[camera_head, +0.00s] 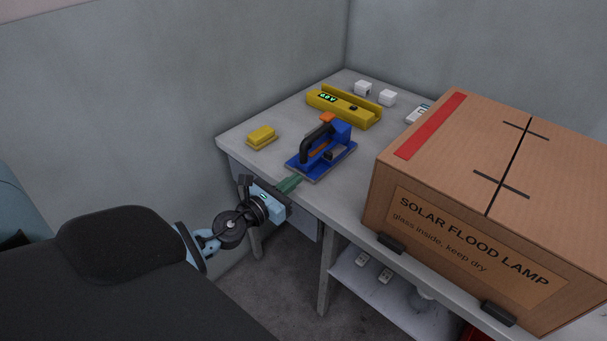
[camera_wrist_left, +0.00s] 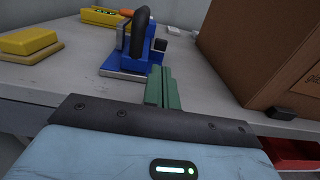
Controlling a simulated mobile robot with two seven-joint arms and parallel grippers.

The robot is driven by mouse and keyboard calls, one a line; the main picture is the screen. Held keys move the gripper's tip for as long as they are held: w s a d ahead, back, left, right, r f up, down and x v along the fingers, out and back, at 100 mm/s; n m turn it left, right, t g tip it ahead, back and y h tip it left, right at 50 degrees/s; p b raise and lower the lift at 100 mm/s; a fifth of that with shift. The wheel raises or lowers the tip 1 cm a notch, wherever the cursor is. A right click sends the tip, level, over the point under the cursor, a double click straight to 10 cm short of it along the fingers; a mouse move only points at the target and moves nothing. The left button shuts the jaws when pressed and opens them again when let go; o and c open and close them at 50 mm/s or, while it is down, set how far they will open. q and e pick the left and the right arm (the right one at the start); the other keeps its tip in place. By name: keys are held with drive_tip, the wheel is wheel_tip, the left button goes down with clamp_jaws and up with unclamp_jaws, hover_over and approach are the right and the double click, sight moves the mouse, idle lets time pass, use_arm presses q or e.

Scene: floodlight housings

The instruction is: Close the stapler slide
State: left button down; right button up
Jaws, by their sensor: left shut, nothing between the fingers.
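The stapler (camera_head: 324,150) is a blue tool with a black curved handle and an orange part on top. It stands on the grey table near its front left edge, on a blue base. In the left wrist view the stapler (camera_wrist_left: 130,62) is straight ahead, and its lower right is partly hidden by my fingers. The state of its slide is too small to tell. My left gripper (camera_head: 293,182) has green fingers, shut and empty, at the table's front edge just short of the stapler. It also shows in the left wrist view (camera_wrist_left: 160,75). My right gripper is not in view.
A large cardboard box (camera_head: 480,190) fills the table's right side. A yellow block (camera_head: 261,137) lies left of the stapler. A lower shelf (camera_head: 385,290) holds small items.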

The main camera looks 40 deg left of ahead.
use_arm(q)
drive_tip(key=shift+s+a+r+b, duration=0.1)
drive_tip(key=shift+s+b, duration=0.2)
drive_tip(key=shift+s, duration=1.8)
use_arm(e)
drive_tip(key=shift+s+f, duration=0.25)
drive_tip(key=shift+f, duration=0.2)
